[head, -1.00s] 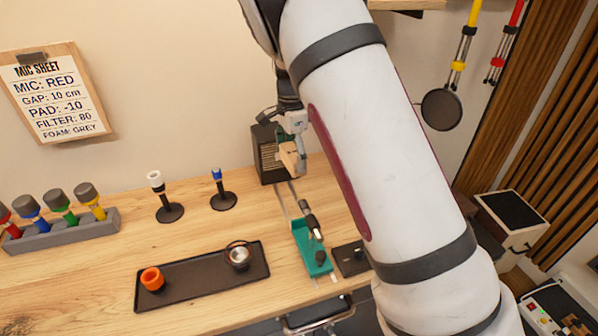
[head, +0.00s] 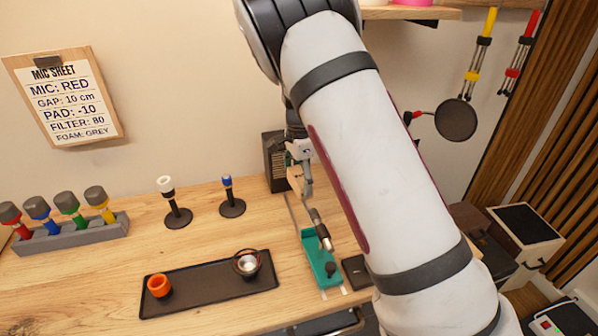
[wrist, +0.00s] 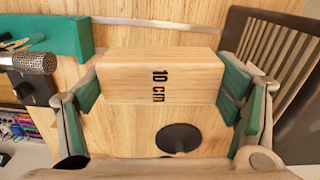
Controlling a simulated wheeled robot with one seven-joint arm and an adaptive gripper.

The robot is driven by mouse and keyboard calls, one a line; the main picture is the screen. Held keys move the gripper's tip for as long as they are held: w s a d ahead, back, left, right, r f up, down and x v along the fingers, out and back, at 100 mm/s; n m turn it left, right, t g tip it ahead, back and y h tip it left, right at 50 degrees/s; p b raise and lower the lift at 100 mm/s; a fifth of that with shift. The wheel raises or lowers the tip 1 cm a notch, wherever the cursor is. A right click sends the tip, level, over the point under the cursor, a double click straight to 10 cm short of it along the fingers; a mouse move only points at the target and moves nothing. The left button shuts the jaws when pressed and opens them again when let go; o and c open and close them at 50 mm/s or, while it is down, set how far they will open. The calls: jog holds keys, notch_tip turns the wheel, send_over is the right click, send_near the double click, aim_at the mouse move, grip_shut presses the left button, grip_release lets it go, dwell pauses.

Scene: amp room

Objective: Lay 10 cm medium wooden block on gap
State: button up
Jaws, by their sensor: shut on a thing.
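My gripper (head: 302,180) is shut on a pale wooden block (wrist: 160,75) marked "10 cm". In the wrist view the block spans between the green finger pads. In the head view the block (head: 295,178) is partly hidden by my gripper, in front of the dark amp (head: 274,160). The amp's grille also shows at the right of the wrist view (wrist: 275,65), beyond one finger. A microphone on a teal sled (head: 320,260) stands on metal rails on the nearer side. In the wrist view the microphone's mesh head (wrist: 35,62) is at the left. Contact below the block is unclear.
Two small stands (head: 178,215) (head: 231,206) and a grey rack of coloured microphones (head: 85,238) are to the left. Open wooden tabletop lies between them.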

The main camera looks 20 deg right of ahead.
jog(key=shift+f+b, duration=1)
jog(key=shift+f, duration=3.5)
jog(key=o, duration=1.1)
